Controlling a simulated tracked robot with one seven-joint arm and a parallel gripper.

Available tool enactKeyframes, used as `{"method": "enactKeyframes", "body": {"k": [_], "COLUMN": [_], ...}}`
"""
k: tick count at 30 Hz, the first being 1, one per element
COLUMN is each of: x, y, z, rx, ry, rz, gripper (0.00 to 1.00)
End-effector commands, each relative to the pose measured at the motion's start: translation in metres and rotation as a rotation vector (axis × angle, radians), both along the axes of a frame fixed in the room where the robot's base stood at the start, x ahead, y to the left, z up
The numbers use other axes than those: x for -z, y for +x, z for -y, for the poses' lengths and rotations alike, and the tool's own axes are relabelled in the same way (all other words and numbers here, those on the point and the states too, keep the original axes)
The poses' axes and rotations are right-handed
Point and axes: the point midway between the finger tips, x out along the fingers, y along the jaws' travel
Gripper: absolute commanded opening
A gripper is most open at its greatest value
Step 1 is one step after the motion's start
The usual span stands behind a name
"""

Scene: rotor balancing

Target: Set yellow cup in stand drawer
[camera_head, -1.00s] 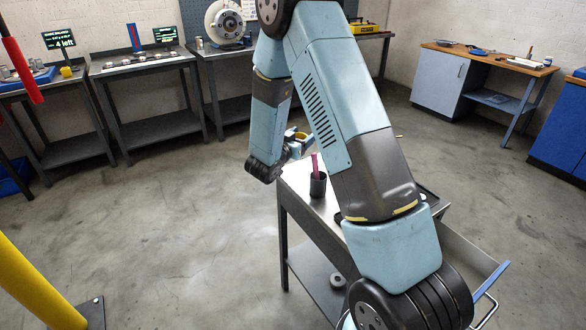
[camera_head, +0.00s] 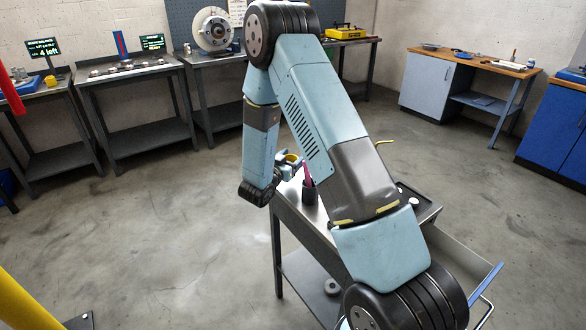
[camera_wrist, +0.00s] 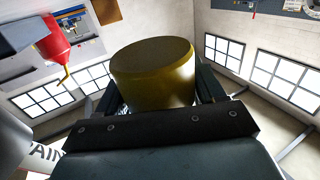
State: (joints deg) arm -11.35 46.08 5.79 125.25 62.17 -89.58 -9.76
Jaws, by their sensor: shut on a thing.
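My gripper (camera_wrist: 155,95) is shut on the yellow cup (camera_wrist: 153,72), which sits between the two dark fingers in the wrist view. In the head view a small yellow and light-blue patch at my wrist (camera_head: 290,160) shows beside the arm, above the far end of the grey stand; the fingers are not clear there. The stand's drawer (camera_head: 462,258) appears pulled out on the right side, with a blue strip along its outer edge. My arm hides part of the stand and drawer.
A dark pen cup (camera_head: 309,192) with a pink item stands on the stand top, close to my arm. A dark tray (camera_head: 414,197) lies at its right end. Workbenches (camera_head: 135,72) line the back wall. A yellow post (camera_head: 30,300) is at the lower left. Open floor lies left of the stand.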

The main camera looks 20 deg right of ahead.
Motion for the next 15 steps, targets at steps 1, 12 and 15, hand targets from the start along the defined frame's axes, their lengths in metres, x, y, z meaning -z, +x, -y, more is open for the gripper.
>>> {"method": "enactKeyframes", "body": {"k": [1, 12, 15], "x": [0.002, 0.037, 0.039], "y": [0.000, 0.000, 0.000], "z": [0.000, 0.000, 0.000], "rx": [0.000, -0.001, -0.001], "ry": [0.000, -0.001, 0.000], "rz": [0.000, -0.001, 0.001], "gripper": [0.39, 0.39, 0.39]}}
